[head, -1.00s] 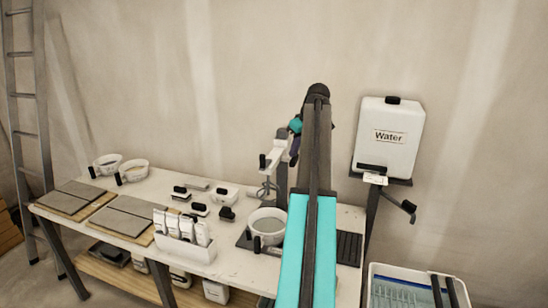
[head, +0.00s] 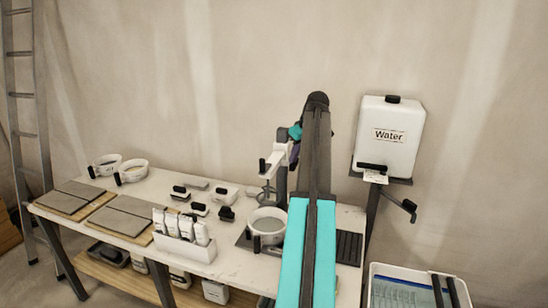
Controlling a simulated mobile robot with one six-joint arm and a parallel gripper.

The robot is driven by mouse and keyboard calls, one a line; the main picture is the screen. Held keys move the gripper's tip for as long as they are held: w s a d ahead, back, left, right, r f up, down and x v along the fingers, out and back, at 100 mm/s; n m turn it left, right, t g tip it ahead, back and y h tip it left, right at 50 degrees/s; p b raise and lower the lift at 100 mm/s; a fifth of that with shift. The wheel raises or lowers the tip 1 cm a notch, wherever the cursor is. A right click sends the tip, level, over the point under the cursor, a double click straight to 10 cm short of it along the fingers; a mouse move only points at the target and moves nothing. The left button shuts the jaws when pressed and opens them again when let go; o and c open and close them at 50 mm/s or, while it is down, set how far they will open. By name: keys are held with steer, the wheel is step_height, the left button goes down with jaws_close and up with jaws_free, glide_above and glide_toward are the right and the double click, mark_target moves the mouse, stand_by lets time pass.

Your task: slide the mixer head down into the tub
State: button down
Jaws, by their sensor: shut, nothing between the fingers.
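The mixer stand rises at the back of the white workbench, left of my arm. Its pale mixer head (head: 277,155) has a black grip on its left side. The whisk (head: 267,193) hangs below the head, with its lower end close to the rim of the tub; I cannot tell whether it is inside. The white tub (head: 274,239) stands upright under the whisk with greyish contents. My gripper (head: 294,155) is a small dark shape against the right side of the mixer head, shut and partly hidden by my arm. Contact with the head is unclear.
A white water tank (head: 388,138) stands right of the bench. A white holder (head: 185,247) of packets and several small black-handled containers sit left of the tub. Tiles on boards (head: 120,217) and two bowls are at the far left. A black grate (head: 349,247) lies right of my arm.

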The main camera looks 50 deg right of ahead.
steer(key=shift+f+b, duration=2.8)
steer(key=shift+f, duration=5.5)
step_height(320, 180, up, 9)
steer(key=p, duration=0.5)
